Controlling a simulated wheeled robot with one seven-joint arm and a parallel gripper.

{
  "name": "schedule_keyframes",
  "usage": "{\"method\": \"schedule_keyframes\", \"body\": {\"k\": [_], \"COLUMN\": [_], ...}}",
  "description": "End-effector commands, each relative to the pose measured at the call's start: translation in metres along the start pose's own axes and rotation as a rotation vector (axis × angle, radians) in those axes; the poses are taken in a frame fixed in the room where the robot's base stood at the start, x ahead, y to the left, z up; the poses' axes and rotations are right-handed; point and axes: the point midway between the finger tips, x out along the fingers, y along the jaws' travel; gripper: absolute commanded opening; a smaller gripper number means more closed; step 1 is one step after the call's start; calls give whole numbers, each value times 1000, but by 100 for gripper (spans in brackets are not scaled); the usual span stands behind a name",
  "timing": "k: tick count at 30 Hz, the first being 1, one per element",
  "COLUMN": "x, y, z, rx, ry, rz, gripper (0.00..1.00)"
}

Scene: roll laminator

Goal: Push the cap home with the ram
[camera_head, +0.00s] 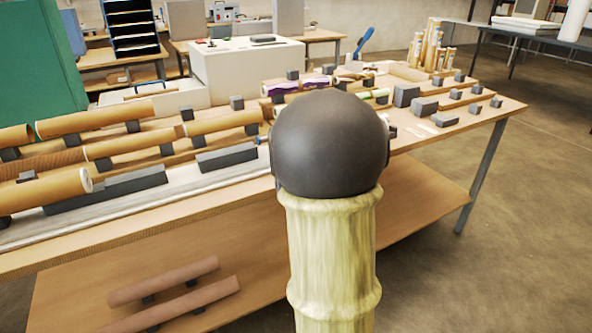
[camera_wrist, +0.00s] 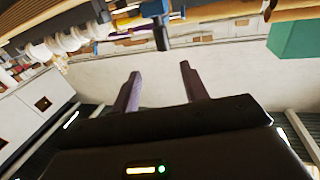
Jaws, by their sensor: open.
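My gripper (camera_wrist: 159,70) shows in the wrist view with its two dark fingers apart and nothing between them. In the head view my own arm fills the middle and hides the gripper. I cannot pick out the cap or the ram with certainty. Cardboard tubes lie on dark grey blocks along the workbench (camera_head: 130,235). A tube (camera_head: 45,191) at the left front has a pale end facing right. In the wrist view a blue piece with a dark post (camera_wrist: 161,36) stands beyond the fingers, apart from them.
A green panel (camera_head: 40,60) stands at the far left. Two tubes (camera_head: 165,280) lie on the lower shelf. Floor is clear at right.

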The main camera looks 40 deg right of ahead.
Motion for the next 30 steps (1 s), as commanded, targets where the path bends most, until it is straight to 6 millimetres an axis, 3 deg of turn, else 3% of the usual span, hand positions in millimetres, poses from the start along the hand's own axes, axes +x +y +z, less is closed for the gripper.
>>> {"method": "schedule_keyframes", "body": {"k": [3, 8, 25, 30], "x": [-20, -33, -34, -34], "y": [0, -1, 3, -10], "z": [0, 0, 0, 14], "rx": [0, 0, 0, 0], "ry": [1, 0, -2, -77], "rz": [-1, -1, 6, -6], "gripper": [44, 44, 44, 44]}}
